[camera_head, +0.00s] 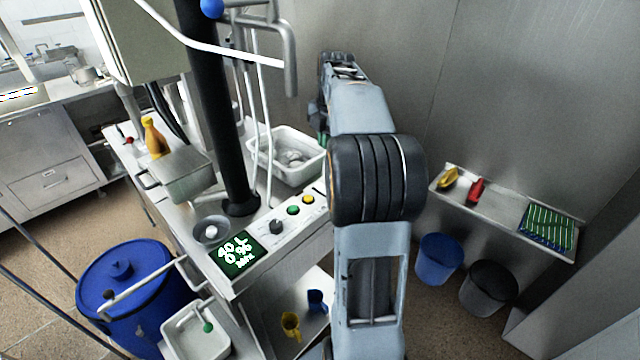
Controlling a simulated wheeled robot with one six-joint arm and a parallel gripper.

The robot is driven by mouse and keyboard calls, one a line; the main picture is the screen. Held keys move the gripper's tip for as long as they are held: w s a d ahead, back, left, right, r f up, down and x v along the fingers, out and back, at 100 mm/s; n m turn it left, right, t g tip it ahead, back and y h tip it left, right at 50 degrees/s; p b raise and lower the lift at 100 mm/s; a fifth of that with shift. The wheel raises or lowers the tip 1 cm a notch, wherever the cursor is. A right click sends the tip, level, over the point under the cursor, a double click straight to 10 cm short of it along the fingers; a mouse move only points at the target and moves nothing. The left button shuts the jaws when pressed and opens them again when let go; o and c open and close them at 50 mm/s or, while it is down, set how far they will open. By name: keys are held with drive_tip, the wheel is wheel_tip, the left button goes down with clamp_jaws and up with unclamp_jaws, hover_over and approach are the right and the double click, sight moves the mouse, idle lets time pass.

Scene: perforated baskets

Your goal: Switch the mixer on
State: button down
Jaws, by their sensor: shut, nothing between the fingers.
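The mixer's likely control panel (285,222) lies along the front edge of a steel bench. It carries a dark round knob (277,227), a green button (293,210) and a yellow button (308,199). A lit green display (238,254) with white characters sits at its left end. A black column (212,120) rises behind the panel. My gripper (319,116) is beyond the panel, near the back wall, shut and apparently empty. My own arm hides most of its fingers and the panel's right end.
A white basin (283,178) stands behind the panel. A steel container (178,175) and yellow bottle (154,137) are at left. Pipes (290,60) hang overhead. A blue drum (135,285) stands front left. A wall shelf (500,208) and two bins are at right.

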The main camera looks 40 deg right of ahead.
sight(319, 185)
drive_tip(key=shift+w, duration=0.1)
idle(0.4)
drive_tip(key=f, duration=0.4)
drive_tip(key=w+f, duration=0.1)
drive_tip(key=f, duration=0.4)
drive_tip(key=w+f, duration=0.1)
drive_tip(key=f, duration=0.3)
drive_tip(key=shift+a+f, duration=0.2)
drive_tip(key=shift+f, duration=0.2)
drive_tip(key=shift+p, duration=0.35)
drive_tip(key=shift+p, duration=0.5)
drive_tip(key=shift+f, duration=0.25)
